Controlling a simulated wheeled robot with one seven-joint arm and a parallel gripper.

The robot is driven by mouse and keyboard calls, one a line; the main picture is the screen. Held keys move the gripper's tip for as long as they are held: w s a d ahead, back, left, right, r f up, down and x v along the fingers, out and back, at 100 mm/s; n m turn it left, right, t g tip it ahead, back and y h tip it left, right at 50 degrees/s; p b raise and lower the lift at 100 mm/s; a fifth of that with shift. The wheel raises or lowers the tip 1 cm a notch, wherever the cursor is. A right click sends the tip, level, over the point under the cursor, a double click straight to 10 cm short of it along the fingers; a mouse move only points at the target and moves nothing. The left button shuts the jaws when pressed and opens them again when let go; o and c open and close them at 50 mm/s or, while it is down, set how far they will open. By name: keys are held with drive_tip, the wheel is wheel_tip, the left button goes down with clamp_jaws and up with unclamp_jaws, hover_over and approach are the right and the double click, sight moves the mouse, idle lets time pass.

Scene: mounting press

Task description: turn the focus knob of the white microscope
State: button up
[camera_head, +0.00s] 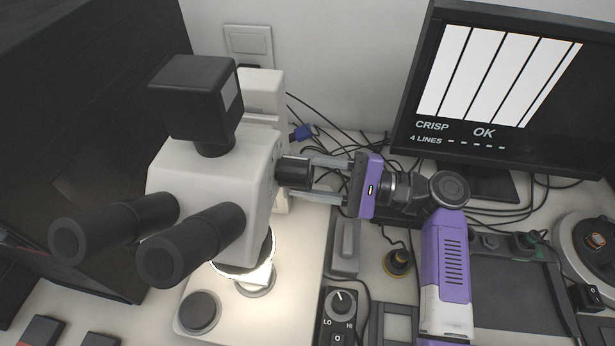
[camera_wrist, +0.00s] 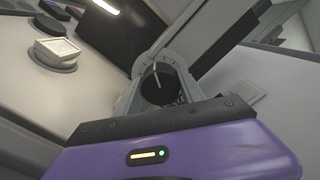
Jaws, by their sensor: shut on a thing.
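The white microscope (camera_head: 262,160) stands at the left of the bench in the head view, with two black eyepieces and a black camera box on top. Its black focus knob (camera_head: 295,172) sticks out on the right side of the head. My gripper (camera_head: 308,176) reaches in from the right, its two fingers one on each side of the knob and shut on it. In the wrist view the knob (camera_wrist: 161,84) shows a white pointer line, with a pale marked dial behind it and the fingers around it. The monitor (camera_head: 500,75) shows several white bars with the words CRISP, 4 LINES and OK.
A control box with a LO/HI dial (camera_head: 341,302) stands right of the microscope base. A yellow and black knob-like object (camera_head: 398,262) sits beside my arm. A dark pad (camera_head: 505,290) and a reel (camera_head: 597,245) are at the right. Cables lie along the wall.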

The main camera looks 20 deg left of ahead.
idle(0.4)
drive_tip(key=o, duration=1.4)
drive_tip(key=shift+c, duration=0.2)
drive_tip(key=shift+d, duration=0.1)
drive_tip(key=b+v, duration=0.1)
drive_tip(key=v, duration=0.6)
drive_tip(key=shift+d, duration=0.35)
